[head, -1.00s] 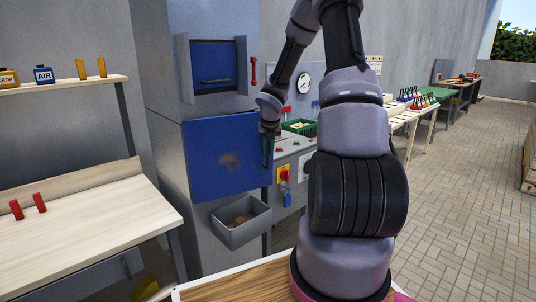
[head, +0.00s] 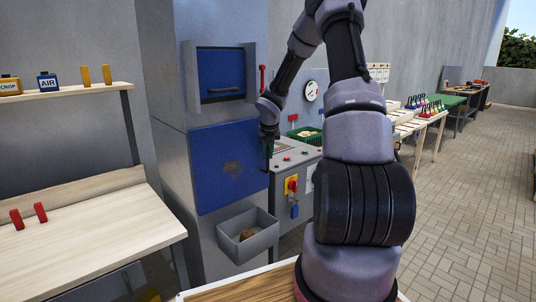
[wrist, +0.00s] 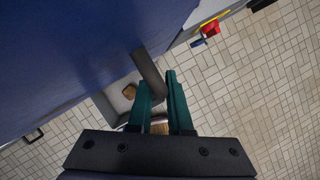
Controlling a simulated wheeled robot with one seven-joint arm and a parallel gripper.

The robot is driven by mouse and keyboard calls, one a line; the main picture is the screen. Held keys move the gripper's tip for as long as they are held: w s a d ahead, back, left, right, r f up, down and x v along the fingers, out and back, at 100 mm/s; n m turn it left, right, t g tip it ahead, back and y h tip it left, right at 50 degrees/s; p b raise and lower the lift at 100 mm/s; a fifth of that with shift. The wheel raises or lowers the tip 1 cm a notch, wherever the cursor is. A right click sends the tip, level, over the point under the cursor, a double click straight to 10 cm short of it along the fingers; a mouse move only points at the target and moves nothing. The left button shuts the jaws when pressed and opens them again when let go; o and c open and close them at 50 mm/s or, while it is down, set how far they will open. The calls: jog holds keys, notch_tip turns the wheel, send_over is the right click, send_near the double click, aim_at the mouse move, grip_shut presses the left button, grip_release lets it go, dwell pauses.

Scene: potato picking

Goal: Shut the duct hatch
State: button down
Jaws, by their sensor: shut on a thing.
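The hatch appears to be the large blue panel (head: 215,175) with a brown mark, low on the grey cabinet. Its right edge seems to stand slightly off the cabinet. I cannot tell the exact gap. In the wrist view, the blue panel (wrist: 60,50) fills the upper left. A dark grey bar (wrist: 146,68) on it, apparently its handle, runs down between my green fingertips. My gripper (head: 268,160) is at the panel's right edge. In the wrist view, my gripper (wrist: 158,85) is shut on this bar; the exact contact is partly hidden.
A grey tray (head: 262,243) holding a brown lump is mounted below the panel. A smaller blue door (head: 221,68) with a dark handle is above. A control console (head: 290,170) stands close to the right. A wooden bench (head: 80,235) is left; tiled floor (head: 460,210) lies open at right.

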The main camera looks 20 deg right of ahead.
jog(key=c, duration=0.8)
grip_release()
jog(key=shift+w+r, duration=0.1)
jog(key=shift+w, duration=0.15)
jog(key=shift+c, duration=0.2)
jog(key=v, duration=1)
jog(key=shift+s+r, duration=0.25)
jog(key=shift+r, duration=0.05)
jog(key=shift+a, duration=0.15)
jog(key=s+a+r+n+t+y, duration=0.1)
jog(key=s+a+r+n, duration=0.3)
jog(key=s+n, duration=0.6)
jog(key=s+a+r+n+t+y, duration=0.1)
jog(key=s+a+r+n, duration=0.4)
jog(key=s+r+n, duration=0.3)
jog(key=s+a+r+n+y, duration=0.1)
jog(key=s+a+r+n, duration=0.3)
jog(key=s+n, duration=1)
notch_tip(320, 180, up, 3)
jog(key=n, duration=0.3)
jog(key=shift+a+t, duration=0.3)
jog(key=shift+t, duration=0.1)
